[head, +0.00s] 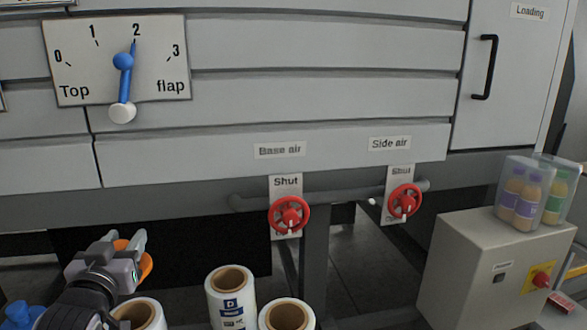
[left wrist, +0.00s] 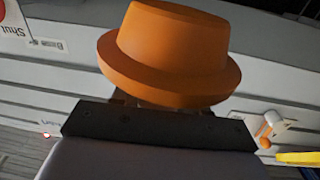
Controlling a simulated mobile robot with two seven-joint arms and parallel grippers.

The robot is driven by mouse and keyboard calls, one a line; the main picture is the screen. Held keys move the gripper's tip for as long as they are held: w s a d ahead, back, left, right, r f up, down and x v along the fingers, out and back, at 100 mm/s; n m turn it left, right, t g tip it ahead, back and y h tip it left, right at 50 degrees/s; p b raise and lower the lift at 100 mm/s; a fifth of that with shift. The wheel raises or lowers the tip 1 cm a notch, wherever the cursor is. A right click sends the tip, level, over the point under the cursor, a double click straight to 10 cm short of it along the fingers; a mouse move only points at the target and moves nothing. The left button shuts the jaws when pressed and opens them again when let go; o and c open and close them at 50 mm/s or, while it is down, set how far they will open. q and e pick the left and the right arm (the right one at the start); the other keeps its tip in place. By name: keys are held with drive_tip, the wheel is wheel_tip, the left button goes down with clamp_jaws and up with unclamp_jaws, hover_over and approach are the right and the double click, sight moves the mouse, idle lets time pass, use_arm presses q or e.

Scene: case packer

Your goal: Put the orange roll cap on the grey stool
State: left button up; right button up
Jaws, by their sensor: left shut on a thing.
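My left gripper (head: 133,243) is at the lower left of the head view, shut on the orange roll cap (head: 147,268). Only an orange edge of the cap shows there, behind the fingers. In the left wrist view the cap (left wrist: 175,45) fills the upper middle, with a round crown and a wider brim, held at the fingers. I cannot make out the grey stool in either view. My right gripper is not in view.
Several white rolls with brown cores (head: 231,295) stand upright at the bottom, close to my left gripper. Red valve wheels (head: 289,215) stick out from the grey machine (head: 330,100). A beige box (head: 470,265) with bottle packs (head: 519,190) stands at right.

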use_arm(q)
drive_tip(key=s+d+f+m+h, duration=0.1)
drive_tip(key=s+d+f+h, duration=0.2)
drive_tip(key=s+d+f, duration=0.6)
drive_tip(key=s+f, duration=0.2)
drive_tip(key=s, duration=0.2)
drive_tip(key=shift+d+f+m, duration=0.2)
drive_tip(key=shift+d+m, duration=0.1)
drive_tip(key=shift+d, duration=0.05)
drive_tip(key=shift+w+d, duration=0.1)
